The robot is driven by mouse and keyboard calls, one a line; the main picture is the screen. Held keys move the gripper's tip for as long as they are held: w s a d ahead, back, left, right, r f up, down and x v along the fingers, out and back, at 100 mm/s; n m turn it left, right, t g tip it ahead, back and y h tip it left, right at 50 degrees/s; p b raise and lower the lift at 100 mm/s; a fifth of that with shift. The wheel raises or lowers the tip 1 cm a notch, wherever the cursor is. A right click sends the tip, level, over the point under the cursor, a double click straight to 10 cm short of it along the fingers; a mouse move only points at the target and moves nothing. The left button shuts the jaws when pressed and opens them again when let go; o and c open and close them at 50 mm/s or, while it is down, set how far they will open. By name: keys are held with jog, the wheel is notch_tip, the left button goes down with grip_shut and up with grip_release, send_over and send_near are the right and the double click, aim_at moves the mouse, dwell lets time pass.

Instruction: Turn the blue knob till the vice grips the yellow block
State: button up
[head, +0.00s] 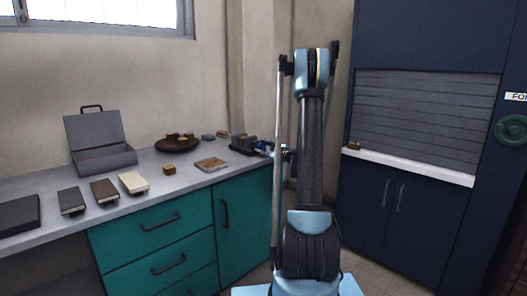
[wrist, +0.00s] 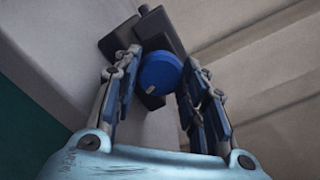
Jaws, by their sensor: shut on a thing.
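The blue knob (wrist: 159,73) shows in the wrist view between the fingers of my gripper (wrist: 160,88), which is shut on it. A small pale mark shows on the knob's face. The dark vice (wrist: 160,28) is behind the knob in the wrist view. In the head view the vice (head: 243,143) sits at the right end of the grey counter, and my arm partly hides the knob and gripper there. I cannot make out the yellow block in the vice in either view.
The grey counter (head: 150,165) holds an open grey box (head: 104,160), several books, a small gold cube (head: 169,169), a brown board (head: 211,164) and a dark bowl (head: 178,145). Teal drawers (head: 150,245) are below. A dark blue cabinet (head: 375,205) with a white ledge stands at right.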

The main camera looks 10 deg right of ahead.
jog(key=o, duration=1.1)
jog(key=shift+v, duration=6)
jog(key=shift+a, duration=0.15)
